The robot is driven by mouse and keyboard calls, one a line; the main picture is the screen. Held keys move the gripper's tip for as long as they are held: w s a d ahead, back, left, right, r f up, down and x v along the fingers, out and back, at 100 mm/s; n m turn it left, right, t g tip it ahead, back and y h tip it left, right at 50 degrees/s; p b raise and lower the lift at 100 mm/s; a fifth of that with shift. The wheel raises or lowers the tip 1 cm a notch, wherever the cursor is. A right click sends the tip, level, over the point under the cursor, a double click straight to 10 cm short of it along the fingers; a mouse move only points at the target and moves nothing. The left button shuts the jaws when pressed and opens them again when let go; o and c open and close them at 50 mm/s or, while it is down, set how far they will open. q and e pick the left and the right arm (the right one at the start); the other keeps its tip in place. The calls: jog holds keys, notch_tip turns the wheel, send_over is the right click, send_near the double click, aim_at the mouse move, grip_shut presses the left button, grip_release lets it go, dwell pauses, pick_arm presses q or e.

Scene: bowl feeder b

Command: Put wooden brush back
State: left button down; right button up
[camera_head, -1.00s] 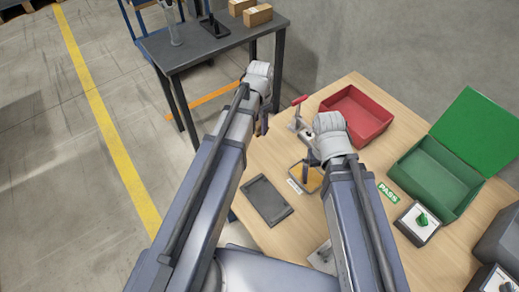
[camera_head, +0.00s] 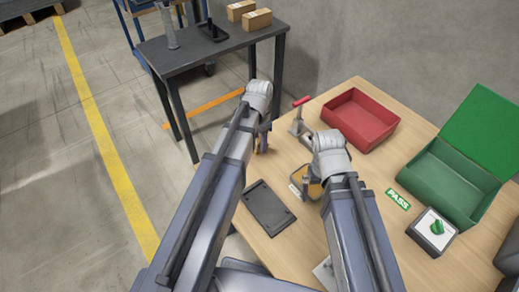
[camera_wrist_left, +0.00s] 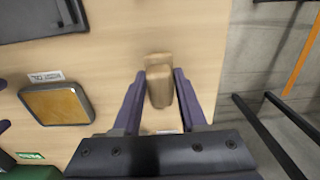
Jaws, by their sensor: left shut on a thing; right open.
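The wooden brush (camera_wrist_left: 159,85) is a light brown block between the fingers of my left gripper (camera_wrist_left: 158,100) in the left wrist view. My left gripper is shut on it over the left edge of the wooden table. In the head view my left gripper (camera_head: 263,141) is below the left wrist, with a small brown part of the brush (camera_head: 261,150) showing. I cannot tell whether the brush touches the table. My right gripper (camera_head: 313,174) is open over the framed yellow-brown pad (camera_head: 314,190), and its fingers are partly hidden by its own wrist.
A dark flat tray (camera_head: 268,208) lies near the table's front left. A red-handled clamp (camera_head: 300,118) and a red bin (camera_head: 360,119) stand behind the grippers. A green bin (camera_head: 450,183) and a PASS label (camera_head: 398,199) are at the right. The pad also shows in the wrist view (camera_wrist_left: 57,103).

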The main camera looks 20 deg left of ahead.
pick_arm(q)
notch_tip(320, 180, down, 2)
jog(key=shift+f+b, duration=0.25)
jog(key=shift+b, duration=0.45)
pick_arm(e)
notch_tip(320, 180, down, 2)
jog(key=shift+f, duration=0.2)
pick_arm(q)
jog(key=shift+r, duration=0.15)
pick_arm(e)
jog(key=shift+r, duration=0.15)
pick_arm(q)
jog(key=c, duration=0.9)
grip_release()
jog(key=shift+f, duration=0.2)
pick_arm(e)
jog(key=shift+f, duration=0.25)
pick_arm(q)
jog(key=o, duration=0.5)
jog(key=shift+c, duration=0.2)
pick_arm(e)
jog(key=shift+r, duration=0.1)
pick_arm(q)
jog(key=shift+r, duration=0.15)
notch_tip(320, 180, up, 12)
jog(key=p, duration=1.2)
jog(key=shift+r, duration=0.1)
pick_arm(e)
notch_tip(320, 180, up, 12)
jog(key=shift+r, duration=0.15)
